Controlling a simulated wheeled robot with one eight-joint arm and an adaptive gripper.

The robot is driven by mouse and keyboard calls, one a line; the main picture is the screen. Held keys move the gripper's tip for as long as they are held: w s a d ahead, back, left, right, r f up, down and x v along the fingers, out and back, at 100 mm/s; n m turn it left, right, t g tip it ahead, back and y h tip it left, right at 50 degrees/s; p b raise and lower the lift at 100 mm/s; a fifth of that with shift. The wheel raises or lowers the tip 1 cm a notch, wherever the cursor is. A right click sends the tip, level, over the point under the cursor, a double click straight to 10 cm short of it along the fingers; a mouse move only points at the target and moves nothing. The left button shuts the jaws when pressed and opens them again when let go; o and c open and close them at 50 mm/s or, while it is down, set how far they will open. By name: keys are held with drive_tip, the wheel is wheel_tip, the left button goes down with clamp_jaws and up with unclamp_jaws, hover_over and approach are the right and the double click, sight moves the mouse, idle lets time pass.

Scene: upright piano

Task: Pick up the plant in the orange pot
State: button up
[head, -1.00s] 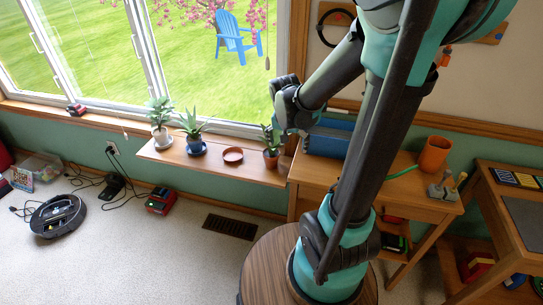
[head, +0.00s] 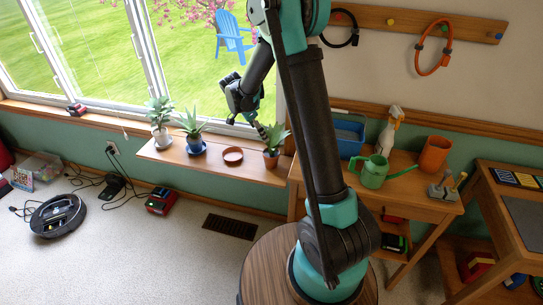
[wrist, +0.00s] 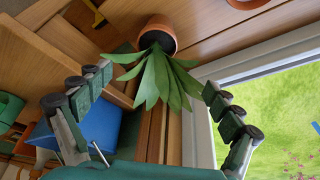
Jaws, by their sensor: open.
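The plant (head: 274,136) with long green leaves stands upright in an orange terracotta pot (head: 271,160) at the right end of the wooden window shelf. In the wrist view the orange pot (wrist: 160,34) is at top centre, with the leaves (wrist: 158,78) pointing down between the fingers. My gripper (wrist: 157,82) is open and empty, one finger on either side of the leaves, with the pot farther away. In the head view my gripper (head: 257,127) is just above and left of the plant; its fingertips are hard to make out there.
An empty terracotta saucer (head: 233,155) and two plants, one in a blue pot (head: 195,143) and one in a white pot (head: 160,136), share the wooden shelf (head: 215,170). Window glass is close behind. Right of it, a desk holds a blue bin (head: 349,137) and green watering can (head: 373,171).

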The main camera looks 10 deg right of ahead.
sight(270, 149)
drive_tip(key=x, duration=0.9)
drive_tip(key=shift+s+x, duration=0.15)
drive_tip(key=shift+x, duration=1.2)
drive_tip(key=shift+s+x, duration=0.15)
drive_tip(key=shift+x, duration=1.15)
drive_tip(key=shift+d, duration=0.1)
drive_tip(key=c, duration=1.5)
drive_tip(key=shift+r, duration=0.1)
drive_tip(key=shift+c, duration=0.2)
